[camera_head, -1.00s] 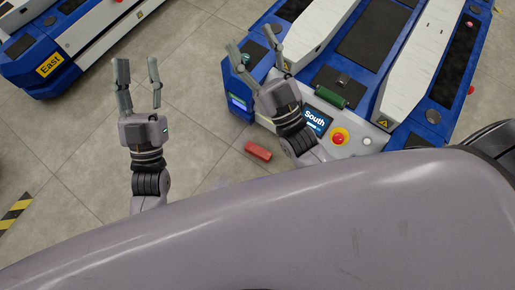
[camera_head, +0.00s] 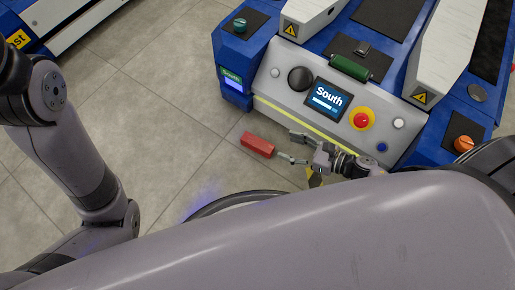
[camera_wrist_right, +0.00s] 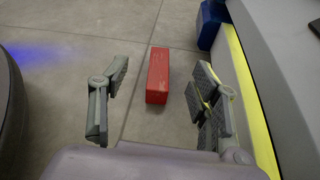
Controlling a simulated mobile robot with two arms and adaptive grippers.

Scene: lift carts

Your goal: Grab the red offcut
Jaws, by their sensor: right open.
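The red offcut (camera_head: 257,145) is a small red block lying on the grey floor in front of the South cart. In the right wrist view the red offcut (camera_wrist_right: 158,76) lies ahead, between the lines of the two fingers. My right gripper (camera_head: 292,148) is open and empty, low beside the block on its right, with its fingers pointing toward it. In the right wrist view the open fingers of my right gripper (camera_wrist_right: 160,95) stand on either side, apart from the block. My left arm shows at the left, but its gripper is not in view.
The blue and white South cart (camera_head: 300,55) stands just behind the block, with a yellow strip along its lower front. Its blue corner (camera_wrist_right: 210,22) is close in the right wrist view. The East cart (camera_head: 60,25) is at the top left. Open tiled floor lies left of the block.

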